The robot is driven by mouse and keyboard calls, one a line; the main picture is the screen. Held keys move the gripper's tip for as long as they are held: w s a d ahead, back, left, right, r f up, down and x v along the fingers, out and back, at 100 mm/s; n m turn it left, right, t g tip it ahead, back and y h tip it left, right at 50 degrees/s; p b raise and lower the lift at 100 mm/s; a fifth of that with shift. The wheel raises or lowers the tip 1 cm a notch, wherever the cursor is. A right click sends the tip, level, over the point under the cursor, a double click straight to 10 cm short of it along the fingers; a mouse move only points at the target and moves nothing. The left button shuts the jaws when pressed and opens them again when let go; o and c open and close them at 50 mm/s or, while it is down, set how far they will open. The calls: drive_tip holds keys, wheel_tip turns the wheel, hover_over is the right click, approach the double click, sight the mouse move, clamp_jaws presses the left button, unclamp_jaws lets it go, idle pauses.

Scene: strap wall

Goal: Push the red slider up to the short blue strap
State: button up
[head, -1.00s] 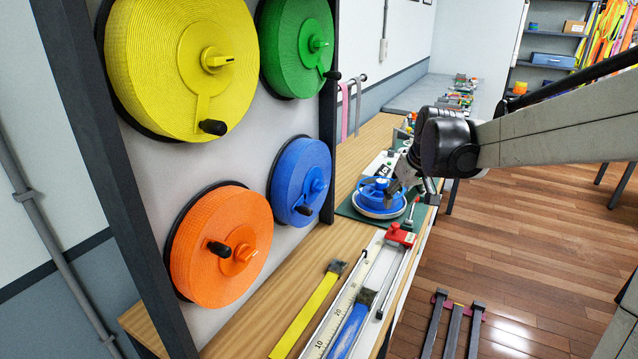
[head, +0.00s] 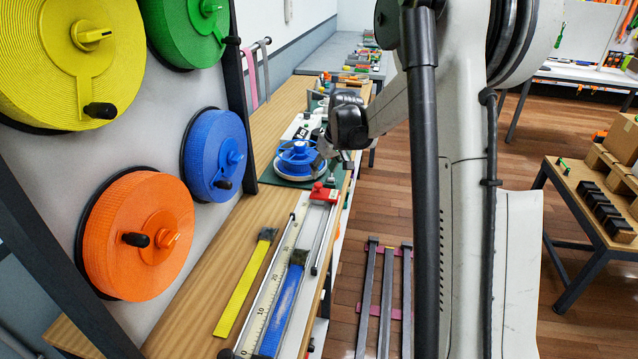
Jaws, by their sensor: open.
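The red slider (head: 321,193) sits at the far end of a white measuring track with a printed scale, on the wooden bench. The short blue strap (head: 281,312) lies flat along the track at its near part, its dark end (head: 299,257) toward the slider. A stretch of bare track separates slider and strap end. My gripper (head: 324,160) is beyond the slider, beside the blue reel (head: 296,160) on the green mat. It is small and partly hidden by my arm; its fingers are apart from the slider.
A yellow strap (head: 243,287) lies left of the track. A panel with yellow, green, blue and orange reels (head: 138,236) stands at the left. Metal rails (head: 380,298) are low on the right. A table with boxes (head: 602,185) stands far right.

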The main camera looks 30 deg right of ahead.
sight(319, 184)
drive_tip(key=x, duration=0.7)
drive_tip(key=shift+f, duration=0.25)
drive_tip(key=shift+c, duration=0.3)
clamp_jaws()
